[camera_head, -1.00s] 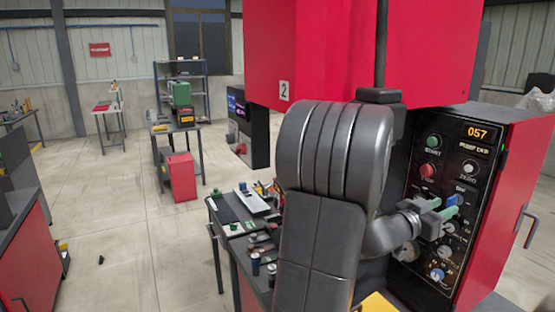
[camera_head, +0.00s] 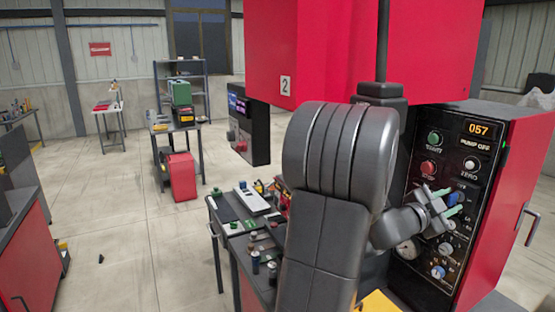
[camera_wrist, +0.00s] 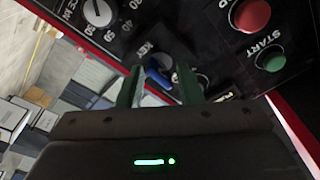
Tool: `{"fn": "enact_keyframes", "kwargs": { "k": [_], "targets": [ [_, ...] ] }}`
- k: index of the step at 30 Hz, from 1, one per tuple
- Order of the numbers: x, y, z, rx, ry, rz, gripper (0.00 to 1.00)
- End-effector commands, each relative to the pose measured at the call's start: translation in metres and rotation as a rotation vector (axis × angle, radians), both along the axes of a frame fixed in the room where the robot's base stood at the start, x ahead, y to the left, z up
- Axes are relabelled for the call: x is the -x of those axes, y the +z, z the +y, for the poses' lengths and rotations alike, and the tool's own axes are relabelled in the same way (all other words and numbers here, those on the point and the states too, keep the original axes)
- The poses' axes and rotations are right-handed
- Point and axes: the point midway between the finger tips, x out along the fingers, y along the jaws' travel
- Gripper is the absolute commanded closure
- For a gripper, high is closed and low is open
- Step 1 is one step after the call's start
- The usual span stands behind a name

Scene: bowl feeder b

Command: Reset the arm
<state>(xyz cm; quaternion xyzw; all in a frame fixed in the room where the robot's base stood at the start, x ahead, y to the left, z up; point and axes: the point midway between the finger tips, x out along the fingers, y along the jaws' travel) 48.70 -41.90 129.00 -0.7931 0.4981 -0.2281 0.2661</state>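My gripper (camera_head: 447,202) is in front of the black control panel (camera_head: 447,160), with its green-tipped fingers pointing at the panel. In the wrist view, the two fingers (camera_wrist: 158,80) stand apart, so it is open. A blue key knob (camera_wrist: 158,76) shows in the gap between them. Whether a finger touches the knob I cannot tell. My arm hides part of the panel's left side.
The panel has a green start button (camera_head: 434,139), a red button (camera_head: 428,167), a zero knob (camera_head: 471,165), and a display (camera_head: 479,129) reading 057 above a "PUMP OFF" label. A red housing (camera_head: 350,50) hangs above my arm. A cluttered bench (camera_head: 229,244) stands left; floor beyond is open.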

Motion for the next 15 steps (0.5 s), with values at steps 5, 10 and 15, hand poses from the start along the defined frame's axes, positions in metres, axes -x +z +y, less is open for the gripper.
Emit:
{"fn": "enact_keyframes", "kwargs": {
  "k": [5,10,15],
  "targets": [
    [0.0003,-0.0050,-0.0002,-0.069,0.017,-0.162,0.67],
    [0.0005,-0.0035,-0.0001,-0.120,0.029,-0.280,0.67],
    [-0.0001,-0.0021,-0.0001,-0.151,0.037,-0.345,0.67]
  ]
}}
